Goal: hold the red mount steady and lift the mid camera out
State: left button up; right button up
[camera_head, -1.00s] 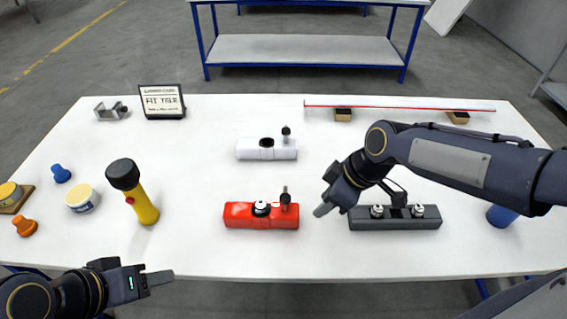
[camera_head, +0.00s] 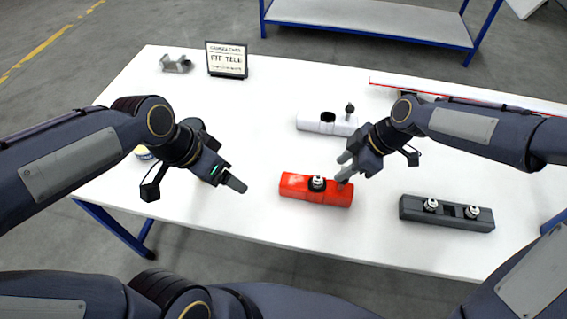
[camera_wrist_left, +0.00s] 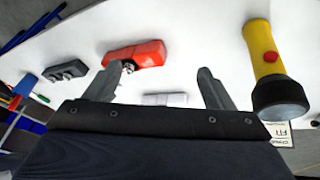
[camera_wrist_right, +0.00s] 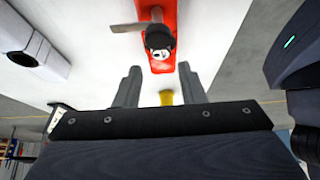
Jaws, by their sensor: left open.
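The red mount (camera_head: 296,186) lies on the white table, near its front edge. A short black camera with a white top (camera_head: 317,183) sits upright near the middle of the mount. The mount's right end is partly behind my right gripper (camera_head: 345,166), so the taller post there is hidden in the head view. My right gripper is open just above that end; in its wrist view the red mount (camera_wrist_right: 169,12) and a dark camera with a pale ring (camera_wrist_right: 160,42) lie beyond the fingers. My left gripper (camera_head: 236,185) is open and empty, left of the mount.
A white mount (camera_head: 312,122) with an empty hole and a post stands behind. A dark grey mount (camera_head: 410,208) with two cameras is to the right. The left wrist view shows a yellow flashlight (camera_wrist_left: 262,45). A sign (camera_head: 227,60) stands at the back.

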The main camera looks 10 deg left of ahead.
pick_arm(q)
jog(key=w+d+f+m+g+y, duration=0.1)
jog(key=w+d+f+m+g, duration=0.2)
jog(key=w+m, duration=0.35)
jog(key=m+y, duration=0.2)
jog(key=m, duration=0.4)
send_over(282, 178)
notch_tip(282, 178, down, 9)
jog(key=shift+f, duration=4)
jog(key=shift+c, duration=0.3)
